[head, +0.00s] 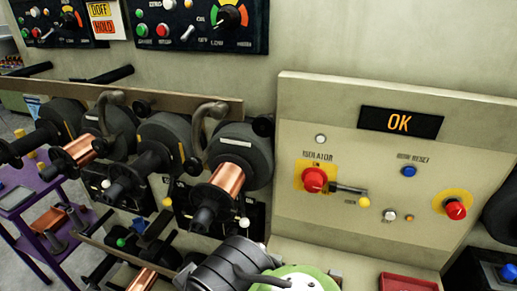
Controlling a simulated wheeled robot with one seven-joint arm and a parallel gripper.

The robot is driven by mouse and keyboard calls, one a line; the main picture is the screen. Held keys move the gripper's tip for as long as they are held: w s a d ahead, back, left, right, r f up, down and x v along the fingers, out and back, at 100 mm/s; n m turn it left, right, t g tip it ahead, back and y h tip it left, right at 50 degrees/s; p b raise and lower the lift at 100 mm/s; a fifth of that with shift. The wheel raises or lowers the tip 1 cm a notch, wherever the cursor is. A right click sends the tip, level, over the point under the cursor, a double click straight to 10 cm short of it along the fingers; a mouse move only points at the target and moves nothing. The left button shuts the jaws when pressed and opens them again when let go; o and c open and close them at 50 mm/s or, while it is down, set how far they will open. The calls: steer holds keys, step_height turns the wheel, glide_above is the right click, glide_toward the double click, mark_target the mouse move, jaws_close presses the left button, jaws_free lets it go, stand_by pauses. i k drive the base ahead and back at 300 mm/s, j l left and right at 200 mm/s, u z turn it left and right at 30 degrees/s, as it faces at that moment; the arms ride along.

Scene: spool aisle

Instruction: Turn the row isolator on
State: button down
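The isolator (314,179) is on the pale control panel at the right of the head view, under a label that reads ISOLATOR. It has a round red knob on a yellow plate. A grey lever (348,188) with a yellow tip extends from beside the knob and points right, tilted slightly down. Small position lettering near the lever is too small to read surely. A lit display (400,122) above reads OK. I cannot make out my gripper in this view.
The panel also carries a blue button (409,171) and a red knob on a yellow disc (455,209). Copper spools (227,178) on dark holders stick out at the left. A dark grey cylinder (230,265) and a green-and-white disc (295,280) occupy the bottom centre.

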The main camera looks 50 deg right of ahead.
mark_target(313, 179)
steer(key=z, duration=2.85)
